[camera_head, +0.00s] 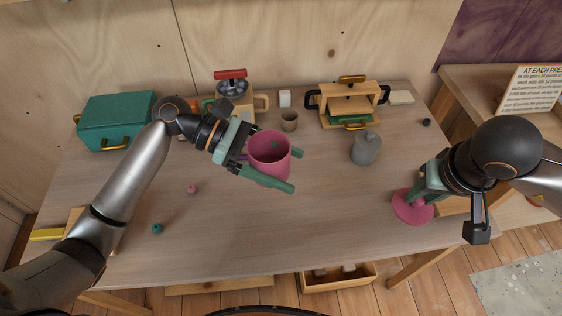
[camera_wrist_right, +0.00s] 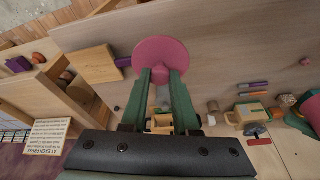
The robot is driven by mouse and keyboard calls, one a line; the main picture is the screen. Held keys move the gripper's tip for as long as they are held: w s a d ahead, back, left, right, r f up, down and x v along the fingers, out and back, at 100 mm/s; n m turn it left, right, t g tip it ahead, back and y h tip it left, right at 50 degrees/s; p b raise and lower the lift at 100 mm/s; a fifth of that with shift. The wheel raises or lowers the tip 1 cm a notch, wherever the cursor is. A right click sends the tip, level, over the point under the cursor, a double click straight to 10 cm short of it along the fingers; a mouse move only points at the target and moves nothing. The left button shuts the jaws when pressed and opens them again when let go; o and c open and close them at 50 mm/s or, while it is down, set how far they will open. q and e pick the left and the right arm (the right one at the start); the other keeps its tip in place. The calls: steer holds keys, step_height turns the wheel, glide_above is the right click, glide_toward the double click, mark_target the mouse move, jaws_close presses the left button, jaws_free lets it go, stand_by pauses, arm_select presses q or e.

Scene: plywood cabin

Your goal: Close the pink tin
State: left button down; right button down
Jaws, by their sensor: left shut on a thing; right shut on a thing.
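The pink tin (camera_head: 268,153) stands open-topped near the middle of the table. My left gripper (camera_head: 281,171) has its green fingers on either side of it and is shut on it. A small dark green thing shows inside the tin. The round pink lid (camera_head: 411,207) is at the right side of the table, apart from the tin. My right gripper (camera_head: 425,190) is shut on the lid's knob. In the right wrist view the lid (camera_wrist_right: 161,52) shows as a disc with its knob between the fingertips of my right gripper (camera_wrist_right: 161,76).
A grey lidded jar (camera_head: 366,149) stands between tin and right arm. At the back are a teal box (camera_head: 115,118), a small cup (camera_head: 289,120) and a wooden press (camera_head: 351,104). Small beads (camera_head: 157,229) lie front left. The front middle of the table (camera_head: 300,235) is clear.

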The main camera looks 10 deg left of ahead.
steer(key=a+r+n, duration=0.2)
steer(key=a+r, duration=0.4)
steer(key=a, duration=0.3)
steer(key=w+a+r+n+y, duration=0.1)
steer(key=a+r+n, duration=0.2)
steer(key=a+r, duration=0.3)
steer(key=w+a+r+n+y, duration=0.1)
steer(key=a+r+n, duration=0.2)
steer(key=a, duration=0.9)
step_height(320, 180, up, 3)
steer(key=shift+f+g, duration=0.1)
steer(key=shift+g, duration=0.3)
steer(key=shift+a, duration=0.1)
steer(key=shift+f, duration=2.05)
steer(key=shift+f, duration=0.85)
steer(key=shift+f, duration=0.65)
